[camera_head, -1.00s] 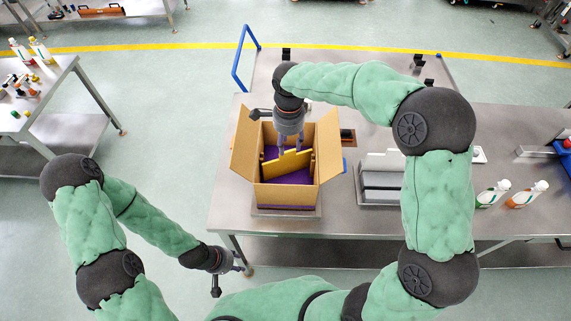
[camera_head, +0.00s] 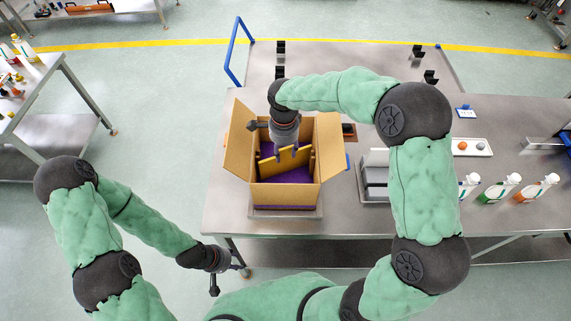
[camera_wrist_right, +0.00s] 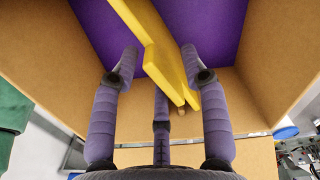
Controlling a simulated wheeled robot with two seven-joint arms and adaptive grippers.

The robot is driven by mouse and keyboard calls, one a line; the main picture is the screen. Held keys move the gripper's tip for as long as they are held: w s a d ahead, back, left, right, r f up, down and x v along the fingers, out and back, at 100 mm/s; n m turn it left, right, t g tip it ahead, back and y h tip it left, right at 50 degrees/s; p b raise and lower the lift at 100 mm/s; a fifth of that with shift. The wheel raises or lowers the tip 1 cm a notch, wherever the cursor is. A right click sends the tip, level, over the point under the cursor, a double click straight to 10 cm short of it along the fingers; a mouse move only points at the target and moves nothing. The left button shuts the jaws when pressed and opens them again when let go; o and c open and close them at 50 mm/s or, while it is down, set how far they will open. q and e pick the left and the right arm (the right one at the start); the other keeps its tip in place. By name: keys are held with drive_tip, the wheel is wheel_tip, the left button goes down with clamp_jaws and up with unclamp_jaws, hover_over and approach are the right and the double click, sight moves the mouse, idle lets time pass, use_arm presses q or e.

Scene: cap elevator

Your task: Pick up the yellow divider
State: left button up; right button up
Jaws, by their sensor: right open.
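The yellow divider (camera_head: 273,166) stands slanted inside an open cardboard box (camera_head: 287,196) with a purple bottom. In the right wrist view the divider (camera_wrist_right: 158,45) runs between the fingers of my right gripper (camera_wrist_right: 162,62). The right gripper (camera_head: 286,152) is open and reaches down into the box from above, with its fingers on both sides of the divider. I cannot tell whether any finger touches it. My left gripper (camera_head: 236,265) is low at the left, off the table's front edge and away from the box; its jaw state is unclear.
The box stands on a metal plate on the steel table (camera_head: 340,220), with its flaps spread open. To the right are a grey holder (camera_head: 375,180), several bottles (camera_head: 497,188) and a white tray (camera_head: 470,147). A blue handle (camera_head: 236,50) rises behind the box.

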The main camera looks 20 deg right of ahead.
sight(286, 155)
drive_tip(key=f, duration=0.4)
drive_tip(key=shift+d+f, duration=0.25)
drive_tip(key=shift+f, duration=0.15)
clamp_jaws()
